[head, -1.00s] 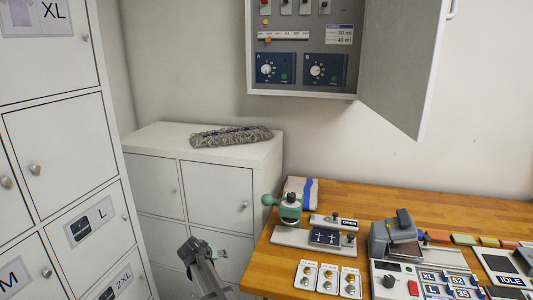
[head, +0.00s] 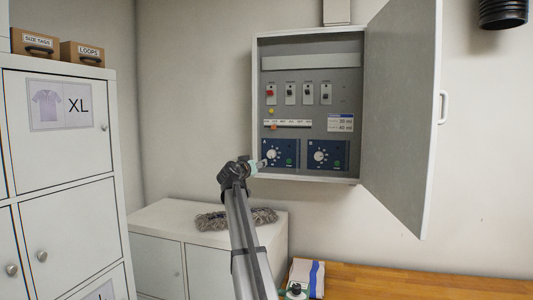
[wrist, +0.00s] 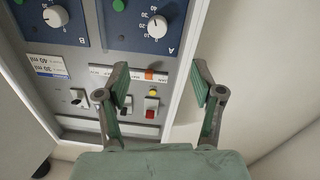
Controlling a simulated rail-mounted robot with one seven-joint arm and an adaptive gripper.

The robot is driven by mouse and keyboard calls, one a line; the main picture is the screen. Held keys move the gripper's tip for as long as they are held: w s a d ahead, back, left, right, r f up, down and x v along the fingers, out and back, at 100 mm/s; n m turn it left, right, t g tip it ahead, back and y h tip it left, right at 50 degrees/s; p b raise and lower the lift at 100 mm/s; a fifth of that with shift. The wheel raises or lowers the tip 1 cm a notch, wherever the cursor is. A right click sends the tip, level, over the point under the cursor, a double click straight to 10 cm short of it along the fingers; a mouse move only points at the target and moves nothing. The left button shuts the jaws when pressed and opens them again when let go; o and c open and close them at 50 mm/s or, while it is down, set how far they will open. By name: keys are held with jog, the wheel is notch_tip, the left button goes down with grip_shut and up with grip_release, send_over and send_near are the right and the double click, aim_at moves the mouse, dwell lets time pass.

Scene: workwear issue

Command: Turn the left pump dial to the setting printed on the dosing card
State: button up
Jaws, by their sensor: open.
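The left pump dial (head: 271,154), a white knob on the blue panel marked A, is in the lower left of the open wall cabinet. In the wrist view the dial (wrist: 157,27) appears upside down, with numbers around it; I cannot surely read its setting. The dosing card (head: 340,123), white with a blue header, is above the right panel and shows lines ending in 30 ml and 40 ml. It also shows in the wrist view (wrist: 48,66). My gripper (head: 259,165) is open and empty, at the cabinet's lower left edge, apart from the dial.
The right pump dial (head: 319,156) sits beside panel A. Switches (head: 290,94) and a striped strip (head: 287,124) are above. The cabinet door (head: 405,110) hangs open to the right. A grey mop head (head: 236,218) lies on the low cabinet below.

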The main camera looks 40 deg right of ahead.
aim_at(270, 155)
jog(key=p+x, duration=0.2)
jog(key=x, duration=0.3)
jog(key=r+p+x, duration=0.1)
jog(key=p+x, duration=0.1)
jog(key=x, duration=0.4)
jog(key=p+x, duration=0.2)
jog(key=x, duration=0.3)
jog(key=shift+d+r, duration=0.2)
jog(key=shift+d, duration=0.25)
jog(key=shift+w+d+f+p, duration=0.15)
jog(key=shift+w+d+p, duration=0.1)
jog(key=shift+d+p, duration=0.15)
jog(key=shift+c, duration=0.3)
jog(key=c, duration=1.1)
